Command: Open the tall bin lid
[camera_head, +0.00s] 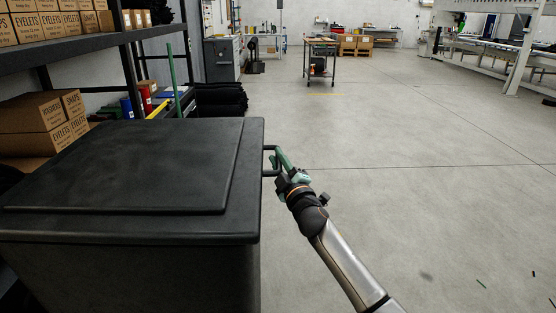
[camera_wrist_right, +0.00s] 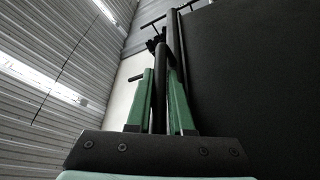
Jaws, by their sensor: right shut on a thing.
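The tall black bin (camera_head: 130,275) fills the left of the head view. Its lid (camera_head: 130,165) lies flat and closed on top. A dark bar handle (camera_head: 268,148) sticks out from the right side near the lid's edge. My right gripper (camera_head: 284,161), with green fingers, is at this handle and shut on it. In the right wrist view the green fingers (camera_wrist_right: 159,100) stand on both sides of the dark handle bar (camera_wrist_right: 160,70), beside the bin's dark side (camera_wrist_right: 260,80). My left gripper is not in view.
A dark shelf (camera_head: 80,45) with cardboard boxes (camera_head: 45,122) stands behind and left of the bin. A stack of black items (camera_head: 218,100) sits beyond the bin. A small cart (camera_head: 320,60) stands far back. The grey floor (camera_head: 430,180) at right is mostly clear.

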